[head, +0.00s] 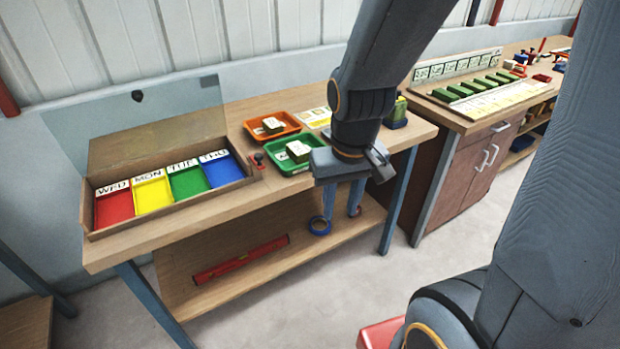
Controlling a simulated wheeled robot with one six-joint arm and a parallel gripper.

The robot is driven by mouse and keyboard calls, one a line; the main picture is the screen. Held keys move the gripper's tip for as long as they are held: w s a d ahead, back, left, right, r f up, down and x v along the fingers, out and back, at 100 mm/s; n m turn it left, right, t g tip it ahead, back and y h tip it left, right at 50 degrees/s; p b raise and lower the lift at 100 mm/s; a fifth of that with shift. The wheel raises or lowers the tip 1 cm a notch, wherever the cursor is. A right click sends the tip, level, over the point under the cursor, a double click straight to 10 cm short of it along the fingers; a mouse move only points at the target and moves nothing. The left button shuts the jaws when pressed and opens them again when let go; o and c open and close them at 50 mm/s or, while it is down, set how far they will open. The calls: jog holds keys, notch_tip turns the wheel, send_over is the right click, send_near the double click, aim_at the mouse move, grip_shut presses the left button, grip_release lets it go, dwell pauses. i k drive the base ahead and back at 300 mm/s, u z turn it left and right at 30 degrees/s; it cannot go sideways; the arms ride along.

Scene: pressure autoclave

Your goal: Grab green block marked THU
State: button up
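A block (299,152) with a pale, marked top sits in the green tray (283,168). Another small block (273,126) with a pale top lies in the orange tray (252,127); the lettering on both is too small to read. A green block-like thing (397,113) stands near the table's right end, partly behind my arm. The wooden box (166,205) has compartments labelled WED, MON, TUE and THU; the THU one is blue. My gripper (342,206) points down in front of the table's front edge, to the right of the green tray. Its two fingers are apart with nothing seen between them.
A second bench (458,123) at the right holds several green bars and a labelled board (450,68). A clear raised lid (120,115) stands behind the box. The lower shelf (190,263) bears a red level (242,260) and a blue ring (320,227). Floor between the benches is clear.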

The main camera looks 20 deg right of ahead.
aim_at(296, 151)
jog(key=u, duration=1)
jog(key=i, duration=1.1)
jog(key=z, duration=0.6)
